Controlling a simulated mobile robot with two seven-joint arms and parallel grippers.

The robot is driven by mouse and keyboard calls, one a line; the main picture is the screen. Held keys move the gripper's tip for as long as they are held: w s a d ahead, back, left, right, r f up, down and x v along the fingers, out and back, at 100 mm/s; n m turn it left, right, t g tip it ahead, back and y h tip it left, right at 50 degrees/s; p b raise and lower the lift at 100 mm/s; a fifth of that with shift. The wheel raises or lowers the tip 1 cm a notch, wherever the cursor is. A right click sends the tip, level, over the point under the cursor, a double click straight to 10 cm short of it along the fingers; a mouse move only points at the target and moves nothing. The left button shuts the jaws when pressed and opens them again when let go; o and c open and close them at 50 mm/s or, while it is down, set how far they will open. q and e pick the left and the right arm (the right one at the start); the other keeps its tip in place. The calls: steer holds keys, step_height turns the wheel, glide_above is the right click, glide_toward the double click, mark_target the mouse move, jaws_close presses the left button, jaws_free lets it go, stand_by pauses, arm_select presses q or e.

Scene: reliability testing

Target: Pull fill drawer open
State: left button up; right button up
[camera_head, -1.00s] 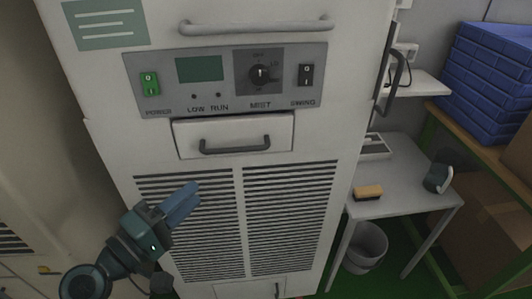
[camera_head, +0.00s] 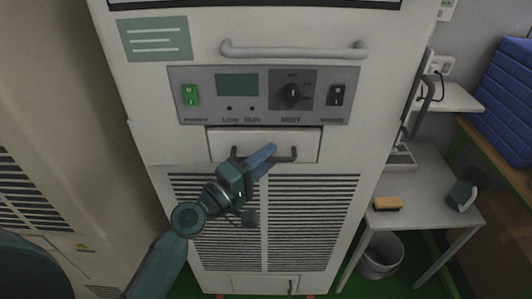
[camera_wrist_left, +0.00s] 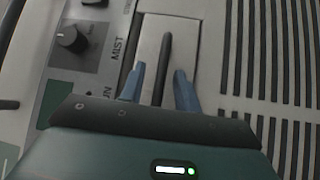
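The fill drawer (camera_head: 308,146) is a white front with a dark bar handle (camera_head: 286,157), set below the control panel of the white cabinet. It looks shut. My left gripper (camera_head: 264,160) is in front of the drawer in the head view and covers the middle of the handle. In the left wrist view the blue fingers (camera_wrist_left: 158,88) are apart, one on each side of the dark handle (camera_wrist_left: 164,62), with gaps showing between handle and fingers. The drawer front (camera_wrist_left: 150,38) also shows there. My right gripper is in neither view.
The control panel (camera_head: 215,112) has a green power switch, a display and a mist knob. A long handle (camera_head: 295,50) sits above it, vent slats below. At right are a small table (camera_head: 420,215) with a sponge (camera_head: 388,203) and mug (camera_head: 461,195), and a bin (camera_head: 381,255).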

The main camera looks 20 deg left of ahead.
arm_select(q)
steer(key=shift+w+d, duration=0.1)
steer(key=shift+w, duration=0.05)
jaws_close()
stand_by(0.6)
